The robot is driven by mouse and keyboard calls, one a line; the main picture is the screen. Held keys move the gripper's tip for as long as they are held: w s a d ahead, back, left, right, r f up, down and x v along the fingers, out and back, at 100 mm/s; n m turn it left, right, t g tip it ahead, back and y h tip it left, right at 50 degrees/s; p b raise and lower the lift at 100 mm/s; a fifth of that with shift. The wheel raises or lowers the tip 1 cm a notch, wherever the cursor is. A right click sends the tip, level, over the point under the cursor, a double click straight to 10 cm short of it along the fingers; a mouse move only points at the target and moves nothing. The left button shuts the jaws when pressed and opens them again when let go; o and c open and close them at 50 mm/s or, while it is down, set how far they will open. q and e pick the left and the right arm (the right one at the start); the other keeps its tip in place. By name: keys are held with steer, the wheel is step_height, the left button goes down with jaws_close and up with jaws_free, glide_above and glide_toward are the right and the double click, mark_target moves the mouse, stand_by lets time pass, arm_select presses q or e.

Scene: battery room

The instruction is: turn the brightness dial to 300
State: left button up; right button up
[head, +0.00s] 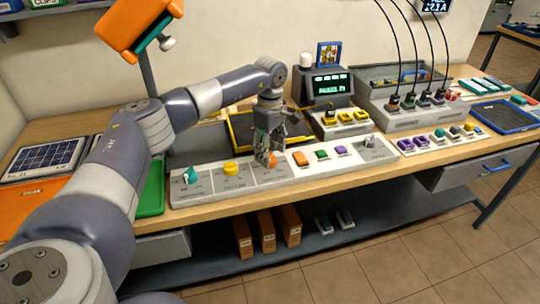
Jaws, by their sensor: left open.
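A long pale control panel (215,187) lies along the front of the bench. From left to right it carries a teal knob (190,175), a yellow knob (231,168), a section under my gripper, and coloured buttons. The labels are too small to read, so I cannot tell which one is the brightness dial or its setting. My left gripper (268,158) is open and points down over the third section. My right gripper is out of view.
Orange (300,158), green (322,153) and purple (341,150) buttons sit just right of the gripper. A device with a green screen (331,86) stands behind, beside a cabled charger block (408,119). A green board (152,190) lies left of the panel.

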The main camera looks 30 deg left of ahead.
arm_select(q)
step_height(320, 180, up, 10)
steer(key=shift+f, duration=0.25)
stand_by(0.4)
